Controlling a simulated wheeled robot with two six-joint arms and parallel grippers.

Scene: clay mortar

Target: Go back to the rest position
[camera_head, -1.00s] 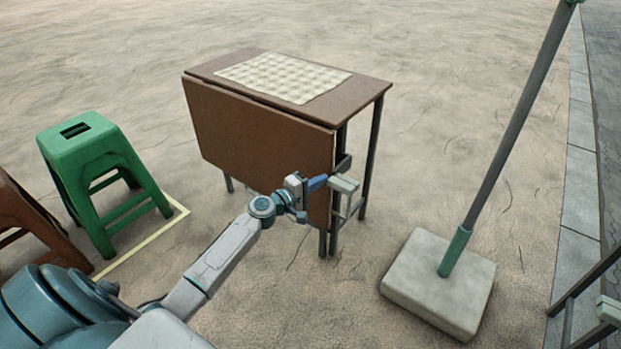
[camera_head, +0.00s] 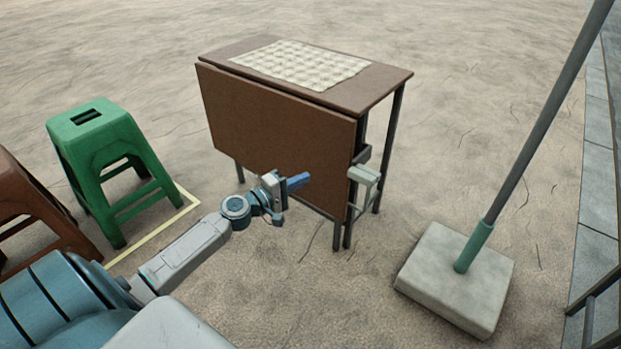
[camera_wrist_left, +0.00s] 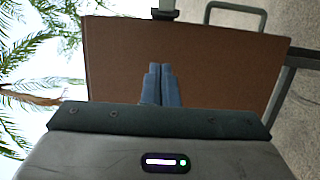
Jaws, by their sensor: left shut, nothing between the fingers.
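My left gripper (camera_head: 298,182) is shut and empty. In the head view it stands in front of the brown hanging leaf of a folding table (camera_head: 275,130), to the left of a pale green bracket (camera_head: 364,174) at the table's right end. A gap shows between the fingertips and the bracket. In the left wrist view the closed blue fingers (camera_wrist_left: 161,84) point at the brown panel (camera_wrist_left: 190,58), and a pale green handle-like loop (camera_wrist_left: 236,8) shows at the top. My right gripper is not in view.
A green stool (camera_head: 108,165) and a brown stool (camera_head: 35,215) stand at the left, by a pale yellow ground line (camera_head: 160,232). A pole in a pale square base (camera_head: 455,280) stands at the right. The ground between the table and the base is clear.

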